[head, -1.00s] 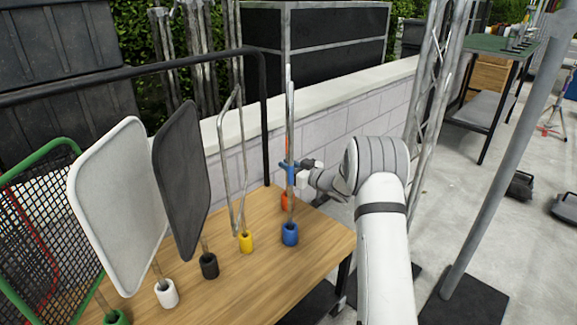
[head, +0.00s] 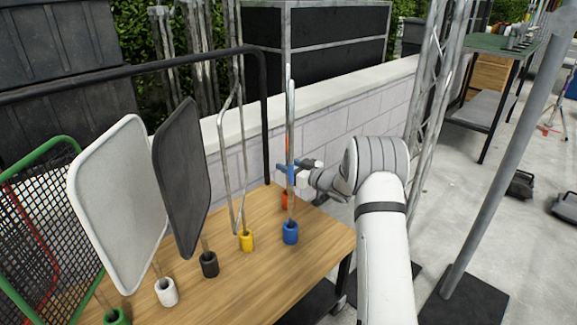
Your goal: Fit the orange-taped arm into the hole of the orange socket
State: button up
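The orange socket (head: 286,200) stands at the far right part of the wooden table, partly hidden behind a thin grey upright arm. A patch of orange tape (head: 287,147) shows on an upright arm above it, largely hidden by the nearer upright. The nearer upright ends in the blue socket (head: 290,233), in front of the orange one. My gripper (head: 290,171) is at these uprights, below the orange patch and above the orange socket. Blue parts show around it, and I cannot tell whether they are fingers or tape. Its grip and the orange-taped arm's lower end are hidden.
The wooden table (head: 240,282) also bears the yellow (head: 246,240), black (head: 208,264), white (head: 166,291) and green (head: 116,317) sockets, each with a frame or flag in it. A low block wall (head: 340,130) runs behind.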

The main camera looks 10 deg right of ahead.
jog(key=p+v, duration=0.2)
jog(key=v, duration=0.5)
jog(key=shift+s+d, duration=0.25)
jog(key=shift+s, duration=0.05)
jog(key=s+d+r+m+h+p, duration=0.1)
jog(key=s+r+m+h+p, duration=0.25)
jog(key=r+h+p, duration=0.65)
jog(key=s+d+r+m+h+p, duration=0.15)
jog(key=s+r+p, duration=0.3)
jog(key=r, duration=1.15)
jog(key=s+a+r+m+g+p, duration=0.1)
jog(key=s+a+r+g+p, duration=0.1)
jog(key=s, duration=1)
jog(key=s+a+r+m+g+p, duration=0.1)
jog(key=s+r+g+p, duration=0.4)
jog(key=s, duration=0.7)
jog(key=s+a+r+m+g+p, duration=0.1)
jog(key=s+a+r+g+p, duration=0.2)
jog(key=s+r+p, duration=0.3)
jog(key=s+g+p, duration=0.1)
jog(key=s+p, duration=0.3)
jog(key=s, duration=0.2)
jog(key=shift+a+r, duration=0.25)
jog(key=shift+r, duration=0.1)
